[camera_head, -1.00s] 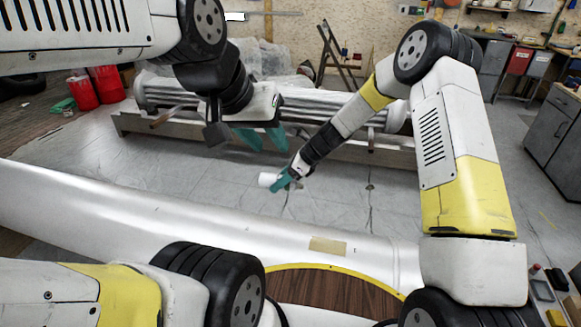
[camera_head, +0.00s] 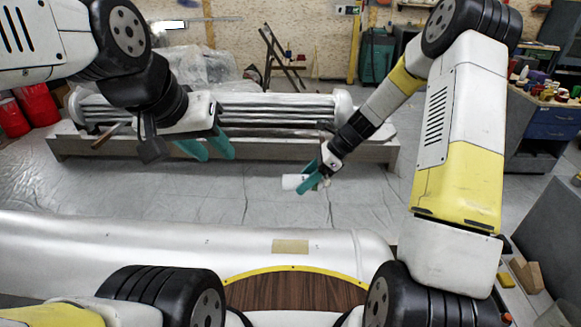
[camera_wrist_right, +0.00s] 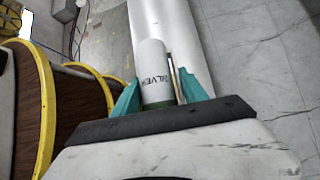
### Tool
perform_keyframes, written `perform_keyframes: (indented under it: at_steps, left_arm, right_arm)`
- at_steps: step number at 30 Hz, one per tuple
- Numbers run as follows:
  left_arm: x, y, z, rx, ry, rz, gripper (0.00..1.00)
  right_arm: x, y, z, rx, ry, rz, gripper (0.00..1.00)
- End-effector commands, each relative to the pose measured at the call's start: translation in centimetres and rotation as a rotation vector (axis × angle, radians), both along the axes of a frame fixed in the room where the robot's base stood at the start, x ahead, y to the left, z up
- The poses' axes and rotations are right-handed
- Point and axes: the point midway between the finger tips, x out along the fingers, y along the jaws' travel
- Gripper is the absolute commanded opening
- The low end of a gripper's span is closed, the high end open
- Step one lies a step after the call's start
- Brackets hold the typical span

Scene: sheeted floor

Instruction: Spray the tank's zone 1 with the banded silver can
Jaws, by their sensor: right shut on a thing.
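The can (camera_head: 292,182) is white and cylindrical, and my right gripper (camera_head: 318,180) is shut on it in the head view. In the right wrist view the can (camera_wrist_right: 153,72) sits between the teal fingers, with SILVER lettering and a dark green band near its base. A long silver tank (camera_head: 150,238) lies across the front of the head view, with a tan patch (camera_head: 290,246) on it. The can is held beyond the tank, apart from it in the picture. My left gripper (camera_head: 206,150) hangs open and empty at upper left.
A ribbed silver cylinder (camera_head: 250,107) rests on a low grey support behind the grippers. Red containers (camera_head: 38,105) stand at far left. A blue drawer cabinet (camera_head: 552,124) is at right. Sheeted floor (camera_head: 230,190) between tank and support is clear.

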Motion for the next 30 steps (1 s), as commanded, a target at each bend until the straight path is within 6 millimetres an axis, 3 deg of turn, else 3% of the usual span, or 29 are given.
perform_keyframes:
  at_steps: [9,30]
  left_arm:
    - [0.0,0.0,0.0,0.000,0.000,0.000,0.36]
    - [0.0,0.0,0.0,0.000,0.000,0.000,0.36]
  right_arm:
    - [-1.1,0.0,-5.0,0.002,0.006,-0.001,0.36]
    - [-0.4,16.9,-4.6,0.001,-0.002,0.005,0.36]
